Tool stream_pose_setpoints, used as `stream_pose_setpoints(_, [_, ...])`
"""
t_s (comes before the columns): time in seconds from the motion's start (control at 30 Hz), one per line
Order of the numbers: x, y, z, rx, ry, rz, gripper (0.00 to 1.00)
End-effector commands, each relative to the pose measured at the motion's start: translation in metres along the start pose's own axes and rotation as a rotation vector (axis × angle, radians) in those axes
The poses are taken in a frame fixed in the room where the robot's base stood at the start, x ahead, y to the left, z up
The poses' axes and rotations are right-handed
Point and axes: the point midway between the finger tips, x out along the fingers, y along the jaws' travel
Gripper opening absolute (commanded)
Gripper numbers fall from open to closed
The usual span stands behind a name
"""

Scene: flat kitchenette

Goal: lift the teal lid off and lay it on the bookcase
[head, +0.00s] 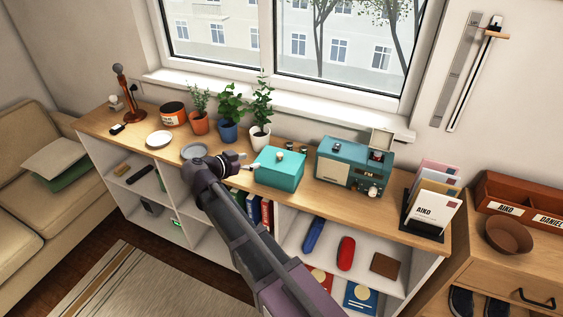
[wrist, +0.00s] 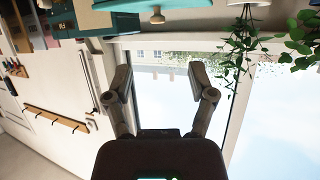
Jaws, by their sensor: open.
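The teal lid (head: 283,160) sits on a teal box on the bookcase (head: 310,192), and a small pale knob (head: 280,155) stands on top. My gripper (head: 252,166) is just left of the box, close to its upper left edge. In the wrist view, my gripper (wrist: 158,78) has its two fingers spread with nothing between them. The lid's knob (wrist: 157,15) shows at the top edge of that view, beyond the fingertips. Whether a finger touches the box cannot be told.
A teal radio (head: 353,167) stands right of the box. A grey plate (head: 194,151), potted plants (head: 261,116) and a white plate (head: 159,139) are to the left and behind. A card holder (head: 430,205) is at the right end. Bare wood lies along the front edge.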

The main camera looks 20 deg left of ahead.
Motion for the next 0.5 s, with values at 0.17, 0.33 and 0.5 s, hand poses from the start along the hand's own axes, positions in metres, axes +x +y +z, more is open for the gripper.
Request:
stream_pose_setpoints(0.17, [0.001,0.0,0.0,-0.001,-0.001,0.0,0.72])
stream_pose_setpoints(0.33, [0.012,0.0,0.002,-0.001,-0.001,0.001,0.72])
stream_pose_setpoints(0.5, [0.034,0.0,0.003,-0.001,-0.001,0.002,0.72])
